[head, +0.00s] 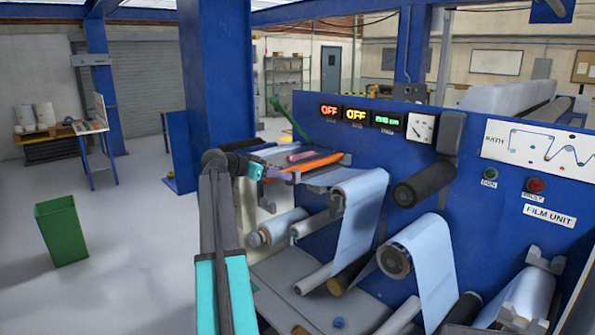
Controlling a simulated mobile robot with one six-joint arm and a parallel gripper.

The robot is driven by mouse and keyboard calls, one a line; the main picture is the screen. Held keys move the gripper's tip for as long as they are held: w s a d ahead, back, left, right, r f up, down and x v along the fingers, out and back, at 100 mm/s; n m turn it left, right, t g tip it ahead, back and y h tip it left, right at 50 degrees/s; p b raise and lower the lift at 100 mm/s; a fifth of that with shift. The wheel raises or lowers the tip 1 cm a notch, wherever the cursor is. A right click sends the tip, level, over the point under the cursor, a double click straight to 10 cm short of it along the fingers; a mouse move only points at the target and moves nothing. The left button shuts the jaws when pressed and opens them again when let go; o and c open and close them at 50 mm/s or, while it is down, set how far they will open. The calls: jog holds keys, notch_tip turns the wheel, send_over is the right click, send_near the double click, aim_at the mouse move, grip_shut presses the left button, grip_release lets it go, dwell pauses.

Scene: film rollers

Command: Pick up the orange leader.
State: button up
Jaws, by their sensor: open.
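The orange leader (318,162) is a long, thin orange strip lying on a grey shelf on the left of the blue machine. My arm rises from the bottom of the head view and bends right at the top. My gripper (282,175) is at the near left end of the strip and is open. It partly hides that end. The fingers look small, and I cannot tell whether they touch the strip.
A pink piece (303,155) lies just behind the orange leader. A green lever (290,120) stands behind the shelf. The film unit's blue panel (460,180) and rollers with pale film (360,215) stand to the right. A green bin (61,232) stands on open floor at left.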

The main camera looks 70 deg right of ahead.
jog(key=shift+c, duration=0.2)
grip_shut()
jog(key=shift+r, duration=0.15)
jog(key=shift+r+b, duration=0.85)
jog(key=shift+r, duration=0.6)
jog(key=shift+a+r, duration=0.15)
jog(key=shift+a, duration=0.05)
jog(key=s+a+b, duration=0.1)
jog(key=a+b, duration=0.1)
jog(key=a, duration=0.5)
jog(key=s+a+r+b, duration=0.1)
jog(key=s+a+b, duration=0.1)
jog(key=a, duration=0.6)
jog(key=shift+a+r, duration=0.15)
jog(key=shift+r, duration=0.15)
jog(key=shift+s+r, duration=0.1)
